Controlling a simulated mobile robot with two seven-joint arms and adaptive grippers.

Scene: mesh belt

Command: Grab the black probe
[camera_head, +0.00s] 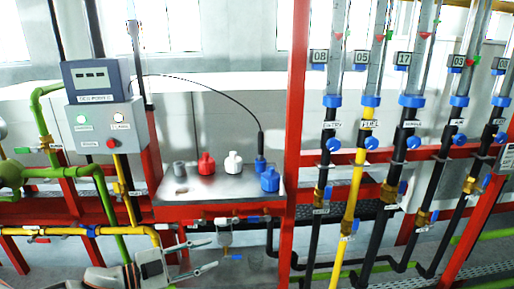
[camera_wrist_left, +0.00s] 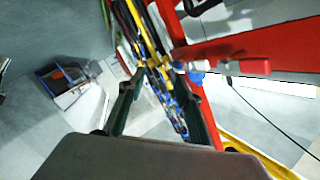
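The black probe (camera_head: 261,143) stands upright near the right end of a metal shelf, its lower end at a small blue part (camera_head: 260,163). I cannot make out the probe clearly in the wrist view. My right gripper is in neither view.
The metal shelf (camera_head: 205,187) also holds a grey cap (camera_head: 180,169), a red bottle (camera_head: 206,165), a white bottle (camera_head: 233,163) and a blue bottle (camera_head: 269,181) close to the probe. A red post (camera_head: 295,130) rises just right of the shelf. Valves and pipes run below it.

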